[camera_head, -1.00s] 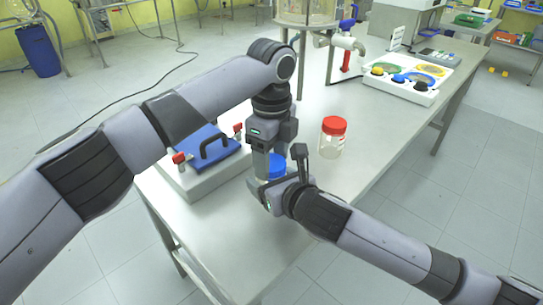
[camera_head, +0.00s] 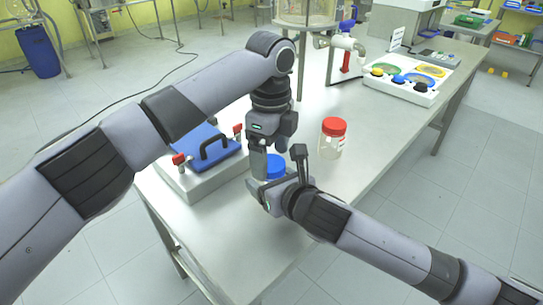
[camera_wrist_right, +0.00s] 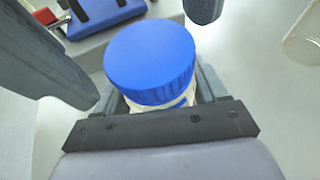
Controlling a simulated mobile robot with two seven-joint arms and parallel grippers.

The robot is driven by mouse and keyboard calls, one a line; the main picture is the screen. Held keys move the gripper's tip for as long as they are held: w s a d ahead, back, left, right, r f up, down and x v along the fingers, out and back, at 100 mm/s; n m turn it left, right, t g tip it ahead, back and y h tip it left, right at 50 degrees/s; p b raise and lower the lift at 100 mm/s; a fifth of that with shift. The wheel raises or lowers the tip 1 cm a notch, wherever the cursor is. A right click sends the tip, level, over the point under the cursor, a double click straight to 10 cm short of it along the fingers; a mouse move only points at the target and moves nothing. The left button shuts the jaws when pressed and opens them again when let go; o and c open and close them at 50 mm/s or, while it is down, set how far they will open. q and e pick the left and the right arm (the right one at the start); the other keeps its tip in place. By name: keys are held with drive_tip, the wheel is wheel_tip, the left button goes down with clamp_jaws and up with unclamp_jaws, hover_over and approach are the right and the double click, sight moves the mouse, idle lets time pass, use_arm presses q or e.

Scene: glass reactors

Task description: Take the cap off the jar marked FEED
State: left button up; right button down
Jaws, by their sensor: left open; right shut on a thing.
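A jar with a blue cap (camera_head: 274,166) stands at the middle of the bench, its body mostly hidden by my right gripper (camera_head: 280,184). That gripper is shut around the jar below the cap. In the right wrist view the blue cap (camera_wrist_right: 150,62) sits on the jar, with a strip of pale label (camera_wrist_right: 165,104) under it. No lettering is readable. My left gripper (camera_head: 269,160) points down over the cap, open. In the right wrist view its two fingers show apart, one left of the cap and one beyond it, not closed on it.
A clear jar with a red cap (camera_head: 333,127) stands to the right. A device with a blue lid and black handle (camera_head: 214,149) is at the left. A white panel with coloured knobs (camera_head: 408,90) and a glass vessel (camera_head: 308,12) are farther back. The bench front is clear.

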use_arm(q)
wheel_tip(320, 180, up, 3)
drive_tip(key=shift+d+r, duration=0.1)
drive_tip(key=shift+r, duration=0.05)
drive_tip(key=shift+c, duration=0.4)
wheel_tip(320, 180, up, 3)
drive_tip(key=m, duration=0.3)
drive_tip(key=shift+r, duration=0.1)
wheel_tip(320, 180, down, 8)
drive_tip(key=shift+r, duration=0.15)
drive_tip(key=shift+c, duration=0.3)
drive_tip(key=c, duration=1)
drive_tip(key=shift+n, duration=1.5)
